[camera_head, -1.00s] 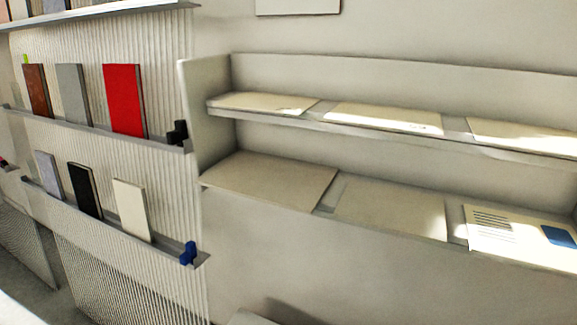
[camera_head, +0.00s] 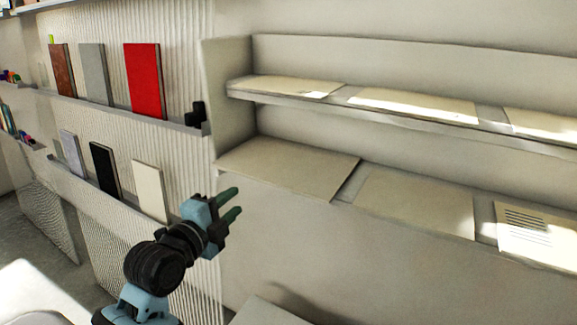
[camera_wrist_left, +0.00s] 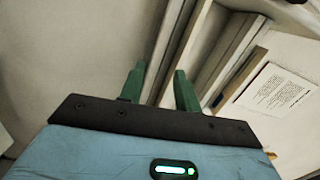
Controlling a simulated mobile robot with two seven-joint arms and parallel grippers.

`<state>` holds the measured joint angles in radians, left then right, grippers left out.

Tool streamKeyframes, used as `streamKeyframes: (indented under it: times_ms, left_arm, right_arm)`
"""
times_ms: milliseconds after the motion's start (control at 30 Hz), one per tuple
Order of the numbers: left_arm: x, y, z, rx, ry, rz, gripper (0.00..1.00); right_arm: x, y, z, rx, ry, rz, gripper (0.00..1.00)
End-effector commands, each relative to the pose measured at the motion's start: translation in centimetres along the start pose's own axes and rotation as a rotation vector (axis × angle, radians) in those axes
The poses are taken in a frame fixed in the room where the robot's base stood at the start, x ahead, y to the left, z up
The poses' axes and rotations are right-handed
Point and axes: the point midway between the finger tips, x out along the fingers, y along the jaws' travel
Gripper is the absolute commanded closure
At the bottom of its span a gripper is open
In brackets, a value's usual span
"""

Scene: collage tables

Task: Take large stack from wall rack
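The wall rack (camera_head: 345,194) has two shelves with flat cream sheets or thin stacks on them. A wide stack (camera_head: 290,168) lies at the left of the lower shelf, a second stack (camera_head: 415,203) lies in its middle, and a printed one (camera_head: 540,236) lies at its right. I cannot tell which is the large stack. My left gripper (camera_head: 234,202) is open and empty, below and in front of the lower shelf's left end. Its green fingers (camera_wrist_left: 160,88) stand apart in the left wrist view, with shelf edges beyond them. My right gripper is not in view.
The upper shelf (camera_head: 415,118) holds several more flat sheets. To the left, a ribbed wall panel carries ledges with a red book (camera_head: 144,80), a black book (camera_head: 104,170) and a cream book (camera_head: 149,190). A pale surface (camera_head: 268,314) shows at the bottom.

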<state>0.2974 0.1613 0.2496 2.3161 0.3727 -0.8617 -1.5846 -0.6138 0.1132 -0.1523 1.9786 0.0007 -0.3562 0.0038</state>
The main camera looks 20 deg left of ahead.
Motion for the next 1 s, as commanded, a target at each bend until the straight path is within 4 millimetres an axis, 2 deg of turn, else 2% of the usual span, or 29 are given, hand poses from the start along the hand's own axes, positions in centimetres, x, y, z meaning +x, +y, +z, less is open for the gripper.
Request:
streamKeyframes:
  times_ms: [33,67,200,367,600,867,1000]
  left_arm:
    - [0.0,-1.3,0.1,0.038,0.0,-0.023,0.67]
    - [0.0,-1.8,0.1,0.055,0.001,-0.031,0.67]
    - [-0.1,-2.9,0.2,0.095,0.002,-0.049,0.67]
    - [0.1,-3.0,0.2,0.097,0.001,-0.049,0.67]
    - [2.2,-3.1,0.2,0.094,0.002,-0.049,0.67]
    - [3.0,-3.1,0.3,0.094,0.001,-0.049,0.67]
    - [4.6,-3.5,0.4,0.09,0.001,-0.052,0.67]
  right_arm:
    - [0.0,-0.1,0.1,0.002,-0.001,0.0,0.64]
    - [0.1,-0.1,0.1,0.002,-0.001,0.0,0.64]
    - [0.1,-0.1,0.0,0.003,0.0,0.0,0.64]
    - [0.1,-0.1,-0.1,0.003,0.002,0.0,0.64]
    - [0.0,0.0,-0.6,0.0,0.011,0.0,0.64]
    - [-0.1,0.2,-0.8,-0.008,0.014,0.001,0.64]
    - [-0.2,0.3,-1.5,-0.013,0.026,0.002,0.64]
